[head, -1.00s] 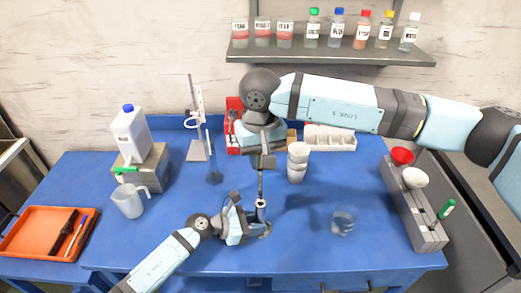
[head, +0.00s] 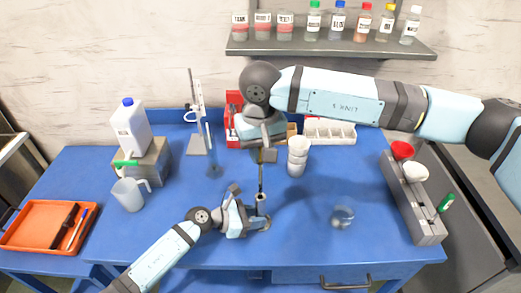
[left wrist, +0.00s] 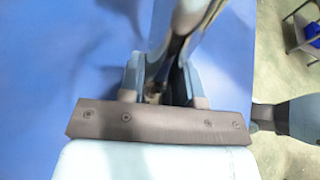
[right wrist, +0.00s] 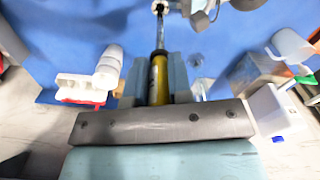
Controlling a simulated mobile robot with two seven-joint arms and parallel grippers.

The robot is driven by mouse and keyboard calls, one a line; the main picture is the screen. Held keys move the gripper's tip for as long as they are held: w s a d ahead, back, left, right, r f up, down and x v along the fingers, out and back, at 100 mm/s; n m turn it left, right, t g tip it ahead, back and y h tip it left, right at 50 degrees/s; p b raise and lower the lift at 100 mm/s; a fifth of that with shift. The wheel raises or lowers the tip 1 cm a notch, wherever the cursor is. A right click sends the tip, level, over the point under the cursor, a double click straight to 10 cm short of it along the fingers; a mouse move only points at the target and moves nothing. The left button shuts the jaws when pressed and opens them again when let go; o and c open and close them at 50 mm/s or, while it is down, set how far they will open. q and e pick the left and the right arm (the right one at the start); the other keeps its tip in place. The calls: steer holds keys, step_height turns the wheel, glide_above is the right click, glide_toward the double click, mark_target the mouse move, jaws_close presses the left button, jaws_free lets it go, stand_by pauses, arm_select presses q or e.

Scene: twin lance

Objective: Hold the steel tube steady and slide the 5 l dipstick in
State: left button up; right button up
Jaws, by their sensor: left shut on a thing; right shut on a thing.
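The steel tube (head: 262,198) stands roughly upright near the table's middle front. My left gripper (head: 255,218) is shut on it, and its jaws also show around it in the left wrist view (left wrist: 160,92). My right gripper (head: 262,150) is above the tube, pointing down. It is shut on the yellow handle of the dipstick (right wrist: 159,80). The dipstick's thin dark rod (head: 261,178) runs down to the tube's mouth, which shows in the right wrist view (right wrist: 160,7). The rod's lower end is hidden, and I cannot tell how deep it is.
Stacked white cups (head: 298,157) stand just right of my right gripper. A clear glass vessel (head: 342,216) is to the right. A stand (head: 197,125), a measuring jug (head: 130,193) and an orange tray (head: 38,223) are to the left. A grey rack (head: 413,205) lines the right edge.

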mark_target(261, 193)
steer(key=shift+f, duration=6.35)
steer(key=o, duration=0.9)
steer(key=shift+r, duration=0.1)
step_height(261, 193, up, 12)
steer(key=shift+f, duration=0.1)
arm_select(q)
steer(key=o, duration=0.8)
